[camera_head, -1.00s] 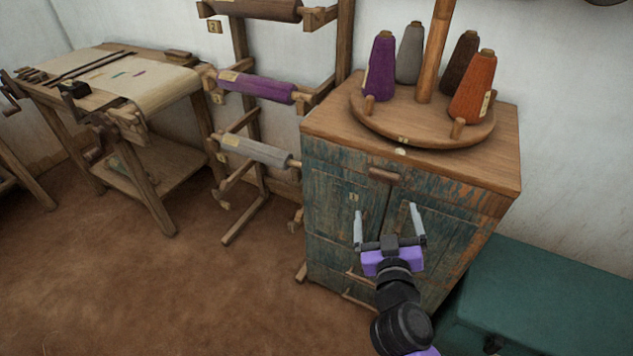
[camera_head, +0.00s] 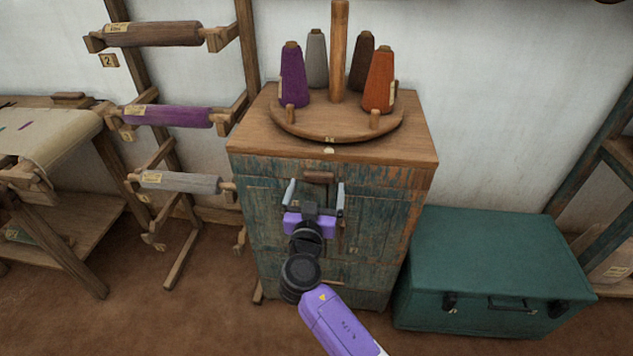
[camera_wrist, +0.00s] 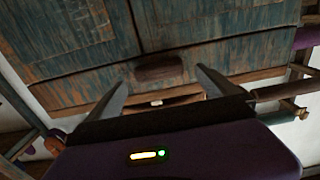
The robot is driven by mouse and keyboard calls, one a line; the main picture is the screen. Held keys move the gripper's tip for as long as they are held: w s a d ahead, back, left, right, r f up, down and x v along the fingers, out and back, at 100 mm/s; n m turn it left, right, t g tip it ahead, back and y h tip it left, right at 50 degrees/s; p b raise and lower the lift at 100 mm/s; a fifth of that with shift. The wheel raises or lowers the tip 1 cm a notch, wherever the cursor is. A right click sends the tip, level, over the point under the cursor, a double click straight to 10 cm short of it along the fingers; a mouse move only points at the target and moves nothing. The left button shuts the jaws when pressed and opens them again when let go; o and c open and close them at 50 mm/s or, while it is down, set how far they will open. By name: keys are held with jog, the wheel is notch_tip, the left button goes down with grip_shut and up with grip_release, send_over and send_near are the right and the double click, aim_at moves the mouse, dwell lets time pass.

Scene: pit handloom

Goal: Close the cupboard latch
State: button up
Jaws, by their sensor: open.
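The cupboard (camera_head: 375,215) has worn blue-green wooden doors and a plain wood top. A small brown wooden latch (camera_head: 319,176) sits at the top middle of its front, lying crosswise. The latch also shows in the wrist view (camera_wrist: 159,68), beyond and between my fingers. My gripper (camera_head: 314,190) is open and empty in front of the upper doors, its two pale fingers spread on either side of the area just below the latch. In the wrist view my gripper (camera_wrist: 163,85) shows nothing between the fingers. I cannot tell whether the fingers touch the cupboard.
A round wooden turntable (camera_head: 337,126) with several yarn cones stands on the cupboard. A green chest (camera_head: 490,255) stands close on the right. A roller rack (camera_head: 170,117) and a cloth-covered table (camera_head: 50,140) are on the left. Brown floor is free in front.

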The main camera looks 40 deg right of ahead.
aim_at(319, 177)
jog(key=shift+x, duration=1.35)
jog(key=c, duration=1.4)
jog(key=shift+o, duration=0.2)
jog(key=shift+d+f, duration=0.1)
